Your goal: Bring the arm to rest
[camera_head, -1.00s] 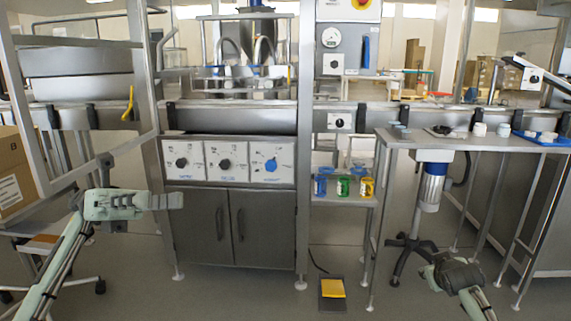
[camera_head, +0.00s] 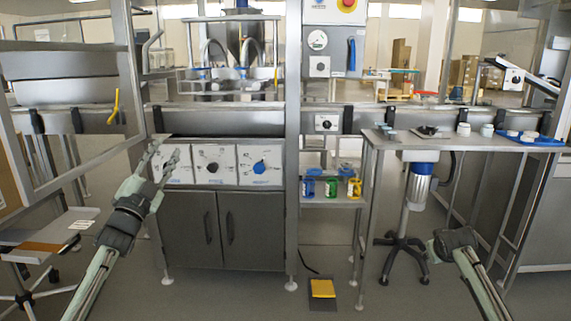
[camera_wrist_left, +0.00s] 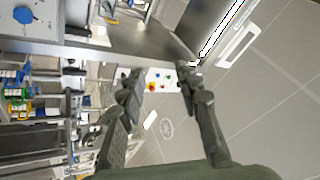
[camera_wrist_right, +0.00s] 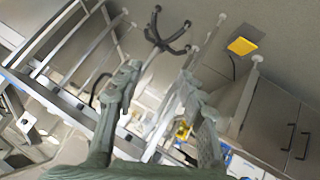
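My left gripper (camera_head: 166,150) points up and away in front of the left dial panel of the machine, on the left of the head view. In the left wrist view its two fingers (camera_wrist_left: 158,74) stand apart with nothing between them. My right arm comes in at the lower right of the head view, its dark wrist (camera_head: 455,241) below the side table. The right gripper's fingers are hard to make out there. In the right wrist view the fingers (camera_wrist_right: 160,76) are apart and empty.
The machine's dial panel (camera_head: 213,165) stands ahead. A side table (camera_head: 400,142) is at the right, with a wheeled stand (camera_head: 403,243) below. Several coloured jars (camera_head: 331,188) sit on a low shelf. A yellow pedal (camera_head: 322,289) lies on the floor. A cart (camera_head: 60,224) stands at left.

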